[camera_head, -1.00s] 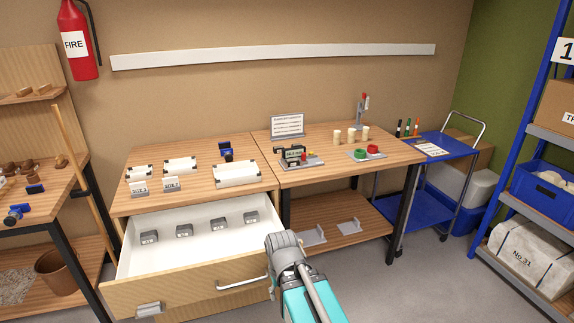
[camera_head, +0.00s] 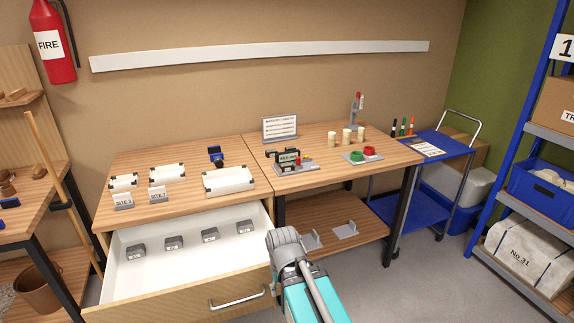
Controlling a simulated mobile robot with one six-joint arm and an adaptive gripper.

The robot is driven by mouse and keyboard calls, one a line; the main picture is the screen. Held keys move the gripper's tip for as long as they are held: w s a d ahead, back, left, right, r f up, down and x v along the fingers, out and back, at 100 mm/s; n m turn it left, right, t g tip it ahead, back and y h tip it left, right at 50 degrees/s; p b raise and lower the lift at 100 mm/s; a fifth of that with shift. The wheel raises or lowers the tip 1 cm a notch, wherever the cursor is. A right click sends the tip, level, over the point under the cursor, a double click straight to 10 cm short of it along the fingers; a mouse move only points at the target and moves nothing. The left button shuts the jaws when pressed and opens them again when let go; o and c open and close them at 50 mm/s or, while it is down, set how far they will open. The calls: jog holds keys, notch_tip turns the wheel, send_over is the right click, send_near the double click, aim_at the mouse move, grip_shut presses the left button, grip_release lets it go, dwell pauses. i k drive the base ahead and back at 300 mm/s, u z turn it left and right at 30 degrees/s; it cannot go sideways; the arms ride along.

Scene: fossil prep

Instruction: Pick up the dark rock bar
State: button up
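I cannot make out for sure which thing is the dark rock bar. Several small grey blocks with labelled fronts, one of them (camera_head: 174,242), stand in a row in the open white-lined drawer (camera_head: 150,273). A dark device with a small display (camera_head: 288,158) stands on the right-hand table. My arm reaches up from the bottom of the picture, with its grey link in front of the drawer's right end. My gripper's fingers do not show.
Green (camera_head: 356,157) and red round pieces sit on the right table. A blue cart (camera_head: 443,144) and shelf rack stand right. Grey floor is open in front.

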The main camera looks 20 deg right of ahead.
aim_at(286, 167)
jog(key=i, duration=1.25)
jog(key=u, duration=0.05)
